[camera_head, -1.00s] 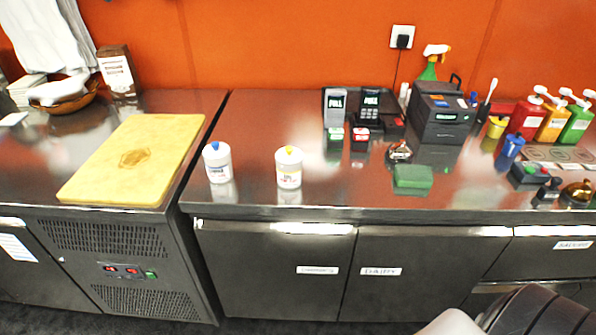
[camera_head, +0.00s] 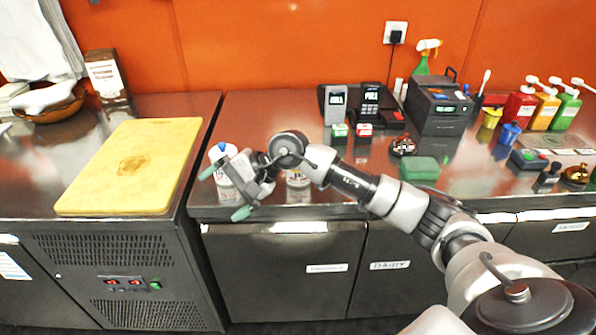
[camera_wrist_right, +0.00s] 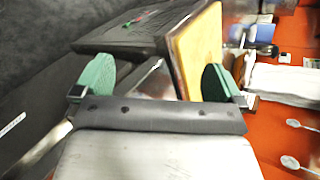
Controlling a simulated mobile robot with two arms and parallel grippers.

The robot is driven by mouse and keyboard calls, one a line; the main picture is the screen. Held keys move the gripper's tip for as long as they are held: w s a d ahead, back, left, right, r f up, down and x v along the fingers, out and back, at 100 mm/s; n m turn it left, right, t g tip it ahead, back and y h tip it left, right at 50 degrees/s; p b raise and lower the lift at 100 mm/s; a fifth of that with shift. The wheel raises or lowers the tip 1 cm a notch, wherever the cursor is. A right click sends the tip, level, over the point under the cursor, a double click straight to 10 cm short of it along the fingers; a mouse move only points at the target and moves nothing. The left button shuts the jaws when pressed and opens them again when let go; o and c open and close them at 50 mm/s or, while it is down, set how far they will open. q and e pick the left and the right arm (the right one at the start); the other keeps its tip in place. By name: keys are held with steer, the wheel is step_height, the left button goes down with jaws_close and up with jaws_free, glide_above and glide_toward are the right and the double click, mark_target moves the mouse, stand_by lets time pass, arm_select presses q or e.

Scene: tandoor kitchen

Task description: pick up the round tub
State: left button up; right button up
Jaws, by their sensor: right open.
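Two white tubs stand upright on the metal counter in the head view. One has a blue knob (camera_head: 220,152) and is partly covered by my right gripper; the other (camera_head: 298,179) is mostly hidden behind my right arm, with only its labelled lower part showing. I cannot tell which is the round tub. My right gripper (camera_head: 224,192) is open, its green-padded fingers spread at the front of the blue-knobbed tub; contact cannot be told. In the right wrist view the gripper (camera_wrist_right: 157,80) is empty, and no tub is clear there. My left gripper is not in view.
A yellow cutting board (camera_head: 130,165) lies on the counter to the left, also in the wrist view (camera_wrist_right: 195,45). A green sponge (camera_head: 419,168), a card terminal (camera_head: 371,103), a black printer (camera_head: 437,107) and pump bottles (camera_head: 545,108) stand to the right.

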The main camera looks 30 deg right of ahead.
steer(key=d+r+n+h, duration=0.35)
steer(key=d+h, duration=0.25)
steer(key=d, duration=0.4)
steer(key=d+r+n+h, duration=0.3)
steer(key=d+r+h, duration=0.15)
steer(key=d, duration=0.45)
steer(key=shift+h, duration=0.65)
steer(key=x, duration=0.5)
steer(key=shift+w+d+f, duration=0.2)
steer(key=shift+w+d, duration=0.05)
steer(key=shift+d, duration=0.05)
steer(key=x, duration=0.3)
steer(key=p+x, duration=0.1)
steer(key=x, duration=0.1)
steer(key=shift+w+d+f, duration=0.1)
steer(key=shift+w+f, duration=0.1)
steer(key=shift+w, duration=0.3)
steer(key=c, duration=1.1)
steer(key=shift+r, duration=0.1)
